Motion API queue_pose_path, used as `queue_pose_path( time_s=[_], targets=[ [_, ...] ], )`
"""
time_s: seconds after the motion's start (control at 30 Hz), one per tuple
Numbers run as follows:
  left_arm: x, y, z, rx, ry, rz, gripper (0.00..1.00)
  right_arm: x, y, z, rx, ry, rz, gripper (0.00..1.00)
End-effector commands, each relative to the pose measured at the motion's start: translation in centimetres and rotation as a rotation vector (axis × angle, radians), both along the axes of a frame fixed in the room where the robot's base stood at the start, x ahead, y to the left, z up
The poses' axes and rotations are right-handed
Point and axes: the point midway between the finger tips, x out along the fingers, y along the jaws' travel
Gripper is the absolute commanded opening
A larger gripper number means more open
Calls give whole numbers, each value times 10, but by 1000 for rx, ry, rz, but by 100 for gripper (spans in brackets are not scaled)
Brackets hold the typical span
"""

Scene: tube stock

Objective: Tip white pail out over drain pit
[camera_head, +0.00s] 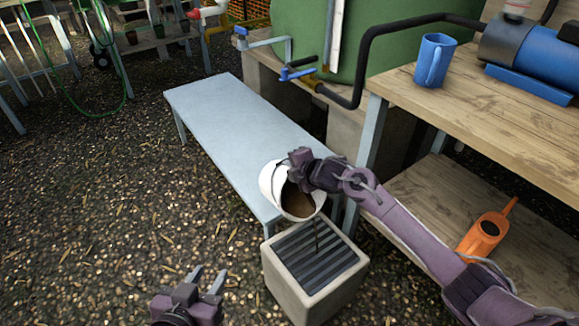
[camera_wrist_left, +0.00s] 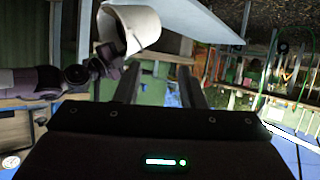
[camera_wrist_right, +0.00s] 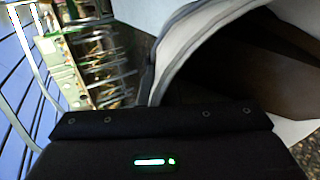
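The white pail (camera_head: 268,182) is tilted over the drain pit (camera_head: 283,281), mouth towards the pit. Brown liquid (camera_head: 298,204) shows inside, and a thin dark stream falls from the rim towards the slatted grate. My right gripper (camera_head: 300,172) is at the pail's rim and appears shut on it; its fingertips are hidden. The pail (camera_wrist_right: 180,50) fills much of the right wrist view, with its dark inside visible. My left gripper (camera_head: 208,279) is open and empty, low over the gravel left of the pit. The left wrist view shows its two fingers apart and the pail (camera_wrist_left: 130,28) beyond.
A grey bench (camera_head: 235,120) stands just behind the pit. On the right, a wooden table (camera_head: 480,105) holds a blue mug (camera_head: 433,60) and a blue pump (camera_head: 530,50). Gravel at left is open.

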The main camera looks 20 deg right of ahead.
Motion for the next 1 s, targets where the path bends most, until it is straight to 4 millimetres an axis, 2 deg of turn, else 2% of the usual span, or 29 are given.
queue_pose_path(
  time_s=[1.0],
  targets=[
    [14, -2, 33, -58, -141, 11, 36, 4, -1, 5, 9, -24, 0, 0]
  ],
)
